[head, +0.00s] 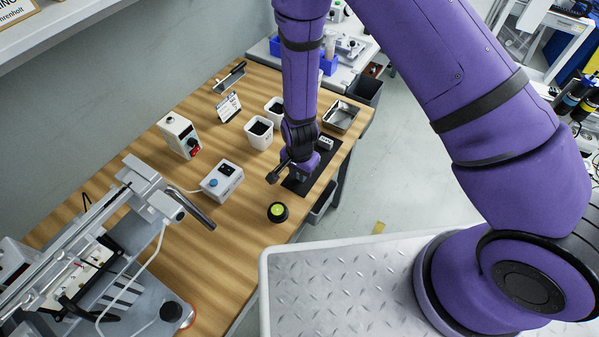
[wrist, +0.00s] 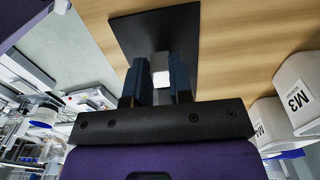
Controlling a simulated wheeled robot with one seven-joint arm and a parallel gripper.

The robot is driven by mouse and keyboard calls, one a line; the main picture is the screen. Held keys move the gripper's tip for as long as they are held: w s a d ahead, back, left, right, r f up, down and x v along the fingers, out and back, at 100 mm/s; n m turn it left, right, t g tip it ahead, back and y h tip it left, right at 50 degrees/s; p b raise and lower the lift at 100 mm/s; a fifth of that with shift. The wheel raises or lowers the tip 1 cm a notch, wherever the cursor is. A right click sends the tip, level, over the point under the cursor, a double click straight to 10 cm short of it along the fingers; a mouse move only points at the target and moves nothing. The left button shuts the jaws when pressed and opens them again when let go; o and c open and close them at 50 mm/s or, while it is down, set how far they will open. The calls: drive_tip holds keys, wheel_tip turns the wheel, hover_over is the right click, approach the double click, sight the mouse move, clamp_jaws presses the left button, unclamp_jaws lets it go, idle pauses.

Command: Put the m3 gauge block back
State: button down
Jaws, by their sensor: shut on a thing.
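My gripper (wrist: 162,72) is shut on a small grey block with a bright end face (wrist: 161,79), which I take to be the m3 gauge block; no marking on it is readable. In the wrist view the block sits between the two dark blue fingers, in front of a black mat (wrist: 132,28). In the head view my gripper (head: 301,172) is low over the black mat (head: 293,187) near the table's right edge; the block is hidden there. I cannot tell whether the block touches the mat.
A small light block-like item (head: 326,143) is at the mat's far end. White bins (head: 259,140) stand to the left; the wrist view shows a bin labelled M3 (wrist: 293,92). A metal tray (head: 341,114) is behind. A black-and-green round item (head: 278,211) is in front.

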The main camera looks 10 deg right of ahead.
drive_tip(key=shift+f, duration=0.25)
drive_tip(key=shift+f, duration=0.15)
drive_tip(key=c, duration=1)
unclamp_jaws()
drive_tip(key=w+d+r+n+y, duration=0.1)
drive_tip(key=d+r, duration=0.1)
drive_tip(key=r, duration=1.1)
drive_tip(key=w+d+r+n, duration=0.1)
drive_tip(key=d+r, duration=0.2)
drive_tip(key=r, duration=1.1)
drive_tip(key=s+d+r+n+t, duration=0.1)
drive_tip(key=d+r, duration=0.3)
drive_tip(key=r, duration=0.3)
drive_tip(key=s+d+r+n+t, duration=0.1)
drive_tip(key=s+d+r, duration=0.1)
drive_tip(key=d+r, duration=0.3)
drive_tip(key=s+d+r+n+t, duration=0.1)
drive_tip(key=s+d+r, duration=0.2)
drive_tip(key=s+r, duration=0.1)
drive_tip(key=s+d+r+n+t, duration=0.1)
drive_tip(key=s+d+r, duration=0.3)
drive_tip(key=s, duration=0.3)
drive_tip(key=s+d+r+n+t+h, duration=0.1)
drive_tip(key=s+d+r, duration=0.3)
drive_tip(key=s+r, duration=0.2)
drive_tip(key=shift+r+n, duration=0.2)
drive_tip(key=shift+n, duration=0.1)
